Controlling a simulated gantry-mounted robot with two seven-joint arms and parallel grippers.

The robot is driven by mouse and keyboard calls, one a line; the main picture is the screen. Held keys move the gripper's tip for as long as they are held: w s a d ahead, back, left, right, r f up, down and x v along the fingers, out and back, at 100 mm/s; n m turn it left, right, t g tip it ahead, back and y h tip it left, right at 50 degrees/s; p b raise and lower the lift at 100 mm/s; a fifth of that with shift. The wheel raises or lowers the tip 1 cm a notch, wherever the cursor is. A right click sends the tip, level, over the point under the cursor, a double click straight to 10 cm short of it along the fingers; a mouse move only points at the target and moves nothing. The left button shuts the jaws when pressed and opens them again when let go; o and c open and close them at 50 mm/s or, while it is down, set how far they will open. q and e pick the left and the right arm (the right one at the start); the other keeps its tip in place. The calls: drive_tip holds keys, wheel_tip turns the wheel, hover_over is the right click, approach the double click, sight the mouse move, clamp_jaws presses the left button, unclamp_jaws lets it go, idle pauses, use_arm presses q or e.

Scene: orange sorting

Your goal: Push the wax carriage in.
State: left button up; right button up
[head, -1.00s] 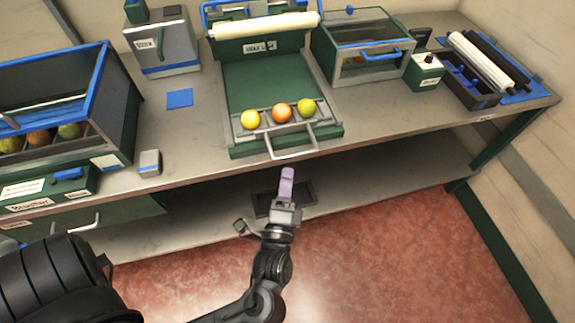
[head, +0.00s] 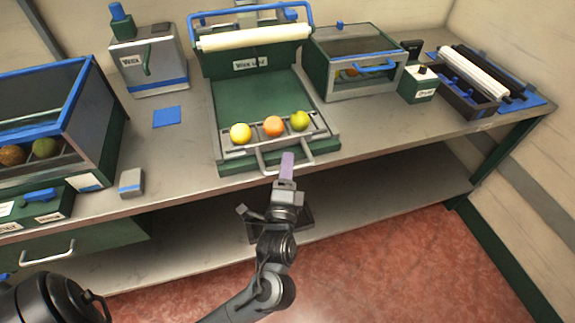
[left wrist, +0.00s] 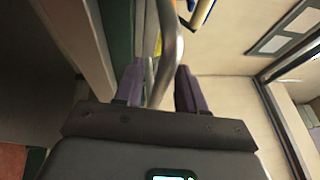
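The wax carriage (head: 230,154) is a metal rack at the front of the green wax unit (head: 242,98). It holds a yellow fruit (head: 240,133), an orange fruit (head: 273,126) and a yellow-green fruit (head: 299,121) in a row. Its bar handle (head: 308,162) sticks out past the table's front edge. My left gripper (head: 287,160) is at the middle of this handle, with its purple fingers covering part of it. In the left wrist view, the handle (left wrist: 166,50) runs between the two parted fingers (left wrist: 158,88). Whether either finger touches the bar is unclear. My right gripper is not in view.
A white roller (head: 255,32) and blue frame stand over the back of the wax unit. A glass-fronted box (head: 358,65) is on its right, a grey wax dispenser (head: 158,65) at back left. A blue-framed bin (head: 95,120) stands left. A lower shelf (head: 370,195) runs beneath.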

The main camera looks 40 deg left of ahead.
use_arm(q)
drive_tip(key=shift+x, duration=0.75)
clamp_jaws()
